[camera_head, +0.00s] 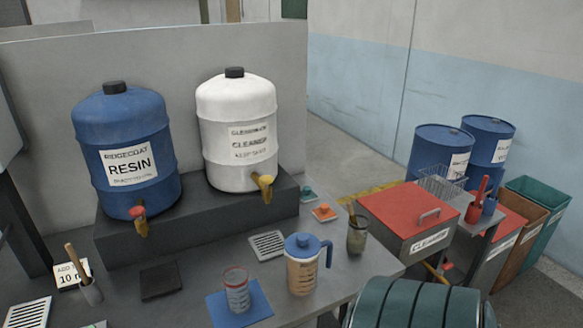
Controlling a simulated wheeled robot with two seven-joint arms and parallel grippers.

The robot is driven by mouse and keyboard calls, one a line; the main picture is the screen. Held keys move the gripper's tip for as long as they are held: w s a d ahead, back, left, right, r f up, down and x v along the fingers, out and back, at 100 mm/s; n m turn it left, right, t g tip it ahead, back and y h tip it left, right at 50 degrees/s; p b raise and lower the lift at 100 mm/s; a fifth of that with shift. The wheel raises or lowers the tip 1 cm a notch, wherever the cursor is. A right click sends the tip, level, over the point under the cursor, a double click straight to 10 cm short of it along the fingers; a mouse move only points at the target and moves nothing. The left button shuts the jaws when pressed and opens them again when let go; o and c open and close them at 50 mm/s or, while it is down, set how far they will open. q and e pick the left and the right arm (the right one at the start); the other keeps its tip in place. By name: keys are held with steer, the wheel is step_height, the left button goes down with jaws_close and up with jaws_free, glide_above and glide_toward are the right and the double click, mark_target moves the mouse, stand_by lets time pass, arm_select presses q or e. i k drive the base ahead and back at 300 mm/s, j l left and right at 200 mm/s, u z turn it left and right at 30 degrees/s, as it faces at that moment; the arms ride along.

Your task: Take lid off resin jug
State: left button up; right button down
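The jug (302,275) stands upright on the grey bench, with a blue lid (303,243) seated on top and a blue handle on its right side. Its body looks tan or orange with a pale label band that I cannot read. I cannot tell from the label that it is the resin jug. Neither of my grippers shows in the head view.
A measuring cup (237,291) stands on a blue mat (260,308) left of the jug. A dark grey jar with a stick (357,238) stands to its right. Resin (125,155) and cleaner (236,130) drums stand behind. A green ribbed object (415,303) fills the front right.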

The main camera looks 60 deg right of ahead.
mark_target(302, 245)
steer(key=z, duration=2)
steer(key=j+z, duration=0.2)
steer(key=z, duration=0.25)
steer(key=j+z, duration=0.25)
steer(key=z, duration=0.2)
steer(key=k+j+z, duration=0.1)
steer(key=z, duration=0.35)
